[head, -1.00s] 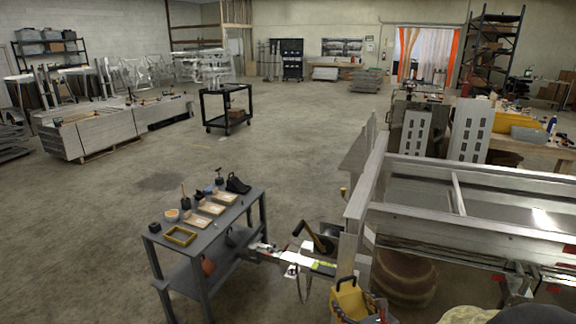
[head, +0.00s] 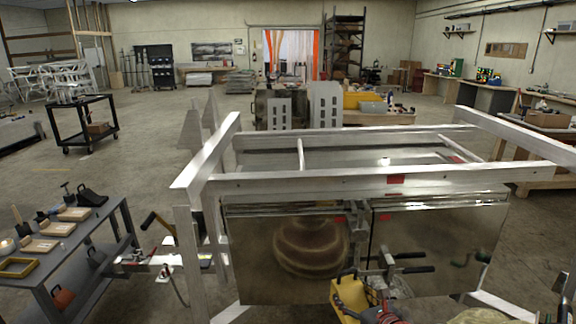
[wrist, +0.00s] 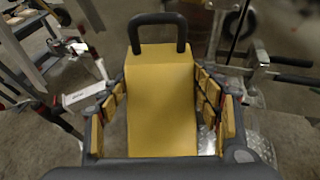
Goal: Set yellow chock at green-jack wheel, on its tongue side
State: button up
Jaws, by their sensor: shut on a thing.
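The yellow chock (head: 348,294) is a wedge with a dark loop handle. It fills the middle of the wrist view (wrist: 160,105), with its handle at the top. My gripper (head: 368,302) is shut on the chock, its yellow-padded fingers on either side of it (wrist: 161,112). The chock is held up in front of a shiny trailer panel. A dark wheel (wrist: 238,20) shows partly at the top right of the wrist view. I cannot tell which jack belongs to it.
The aluminium trailer frame (head: 330,185) stands close in front, with dark-handled metal fittings (head: 405,262) near my gripper. A grey workbench (head: 100,235) with tools and trays is at the left. A black cart (head: 85,125) stands farther back, with open floor around it.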

aim_at(353, 293)
jog(key=shift+w+f+b, duration=0.2)
jog(key=shift+f+b, duration=0.45)
jog(key=shift+b, duration=0.15)
jog(key=shift+r, duration=0.15)
notch_tip(353, 293, up, 8)
jog(key=p, duration=0.8)
jog(key=shift+f, duration=0.3)
